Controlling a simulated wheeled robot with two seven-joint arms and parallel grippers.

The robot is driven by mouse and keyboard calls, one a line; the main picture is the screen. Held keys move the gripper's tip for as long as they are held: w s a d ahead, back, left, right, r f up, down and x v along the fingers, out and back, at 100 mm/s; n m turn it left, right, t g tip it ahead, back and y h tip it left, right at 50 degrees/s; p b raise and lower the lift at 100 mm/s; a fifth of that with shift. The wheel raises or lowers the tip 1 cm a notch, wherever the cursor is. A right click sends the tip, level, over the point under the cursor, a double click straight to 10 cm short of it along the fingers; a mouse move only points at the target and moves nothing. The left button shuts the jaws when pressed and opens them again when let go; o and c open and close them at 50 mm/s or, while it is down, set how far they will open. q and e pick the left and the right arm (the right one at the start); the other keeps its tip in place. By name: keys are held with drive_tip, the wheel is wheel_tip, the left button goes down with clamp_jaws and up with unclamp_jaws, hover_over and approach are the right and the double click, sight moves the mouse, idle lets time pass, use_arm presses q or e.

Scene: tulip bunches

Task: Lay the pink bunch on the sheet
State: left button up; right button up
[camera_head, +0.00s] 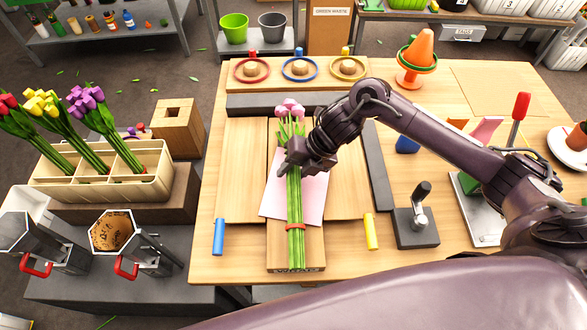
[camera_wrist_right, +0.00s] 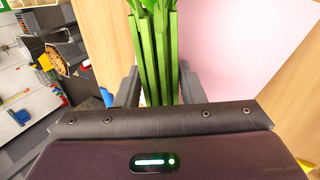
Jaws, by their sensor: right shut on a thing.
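The pink bunch (camera_head: 295,205) has pink heads at the far end and long green stems with a red band near the front. It lies lengthwise over the pale pink sheet (camera_head: 314,200), its heads past the far edge and its stem ends past the near edge. My right gripper (camera_head: 293,166) is shut on the stems below the heads. In the right wrist view, the stems (camera_wrist_right: 157,50) pass between the fingers, with the sheet (camera_wrist_right: 235,45) behind. I cannot tell whether the stems touch the sheet. My left gripper is not in view.
A divided cream box (camera_head: 100,180) at left holds red, yellow and purple bunches. A blue cylinder (camera_head: 219,237) and a yellow one (camera_head: 371,231) flank the sheet. A dark-based tool (camera_head: 416,226) stands at right. Ribbon rings (camera_head: 300,68) line the back.

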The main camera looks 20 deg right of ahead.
sight(298, 168)
drive_tip(key=shift+f, duration=0.1)
drive_tip(key=o, duration=1.2)
drive_tip(key=shift+s, duration=0.1)
drive_tip(key=shift+s+f, duration=0.1)
drive_tip(key=shift+s+d+f, duration=0.1)
drive_tip(key=shift+d, duration=0.05)
drive_tip(key=v, duration=0.2)
drive_tip(key=b+v, duration=0.1)
drive_tip(key=v, duration=0.4)
drive_tip(key=shift+w, duration=0.25)
drive_tip(key=shift+s+r, duration=0.1)
drive_tip(key=shift+r, duration=0.55)
